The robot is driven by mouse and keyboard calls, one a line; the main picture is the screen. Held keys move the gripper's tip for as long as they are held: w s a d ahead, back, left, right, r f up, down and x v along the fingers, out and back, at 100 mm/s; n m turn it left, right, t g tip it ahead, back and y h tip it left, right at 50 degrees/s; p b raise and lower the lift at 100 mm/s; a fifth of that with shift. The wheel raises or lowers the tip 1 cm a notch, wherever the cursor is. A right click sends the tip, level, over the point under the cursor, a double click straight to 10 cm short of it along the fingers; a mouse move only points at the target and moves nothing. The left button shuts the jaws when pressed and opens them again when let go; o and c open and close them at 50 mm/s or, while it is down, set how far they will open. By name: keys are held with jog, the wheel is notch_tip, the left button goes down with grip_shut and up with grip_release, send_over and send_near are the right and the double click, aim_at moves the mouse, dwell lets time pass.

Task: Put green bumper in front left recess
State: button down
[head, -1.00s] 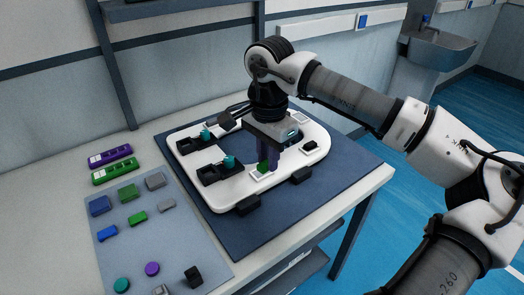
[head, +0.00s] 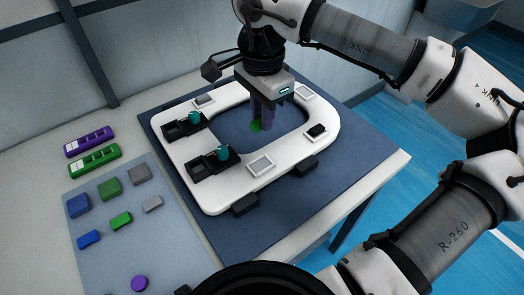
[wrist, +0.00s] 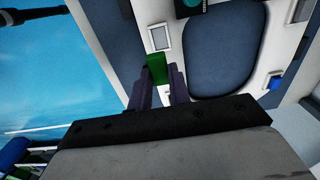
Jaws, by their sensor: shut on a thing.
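My gripper (head: 262,118) is shut on the green bumper (head: 257,126), which hangs from the fingertips over the opening of the white toilet seat (head: 215,195). The bumper also shows between the fingers in the wrist view (wrist: 156,68). A pale, empty-looking recess (head: 261,165) lies on the near arm of the seat, just right of the near hinge. In the wrist view this recess (wrist: 160,37) is just beyond the bumper, which appears apart from it. The bumper's height above the seat is hard to judge.
Teal-topped black hinges (head: 222,155) rise from the seat's left. A grey mat (head: 110,245) with several coloured parts lies left.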

aim_at(262, 164)
notch_tip(262, 164, down, 12)
jog(key=shift+f+p, duration=0.25)
jog(key=shift+p, duration=0.4)
jog(key=shift+f+b, duration=0.15)
jog(key=shift+b, duration=0.15)
jog(key=c, duration=1.3)
grip_release()
notch_tip(262, 164, up, 12)
jog(key=shift+r+b, duration=0.25)
jog(key=shift+b, duration=0.5)
